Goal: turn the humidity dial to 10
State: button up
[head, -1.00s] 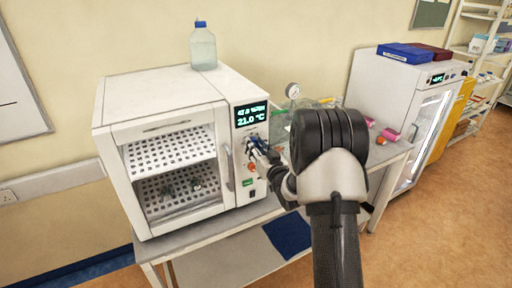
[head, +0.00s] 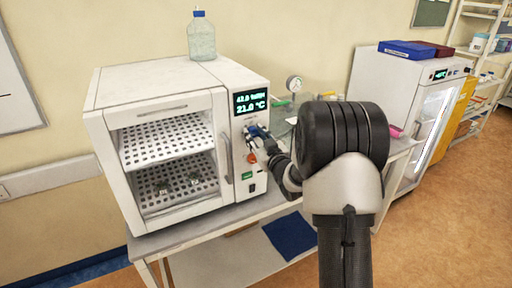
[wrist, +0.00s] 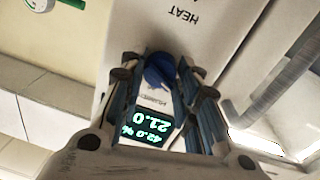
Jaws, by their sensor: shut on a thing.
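The humidity dial (wrist: 160,70) is a blue knob on the front panel of the white chamber (head: 160,78). In the wrist view, upside down, the dial sits between the fingertips of my gripper (wrist: 155,75). The fingers are shut on it from both sides and hide part of its rim. The label beside it is partly readable as "HUMID". The display (head: 250,102) shows about 42 or 43 %RH above 21.0 °C; it also shows in the wrist view (wrist: 146,128). In the head view my gripper (head: 258,136) reaches the panel just below the display.
An orange knob (head: 252,158) and a green switch (head: 247,176) lie below on the panel. The chamber's door handle (head: 226,158) is to the left. A bottle (head: 201,40) stands on top.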

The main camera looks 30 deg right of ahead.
jog(key=n+b, duration=0.1)
jog(key=b, duration=0.1)
jog(key=n+b, duration=0.1)
jog(key=b, duration=0.1)
jog(key=shift+f+n, duration=0.25)
jog(key=shift+n, duration=0.05)
jog(key=n+b, duration=0.2)
jog(key=b, duration=0.1)
jog(key=shift+r, duration=0.2)
jog(key=shift+r+n+b, duration=0.1)
jog(key=shift+n+b, duration=0.2)
jog(key=shift+n, duration=0.1)
jog(key=o, duration=1.1)
jog(key=shift+c, duration=0.2)
jog(key=shift+s, duration=0.1)
jog(key=s, duration=1.1)
jog(key=shift+s+f, duration=0.3)
jog(key=shift+s, duration=0.1)
jog(key=shift+a, duration=0.1)
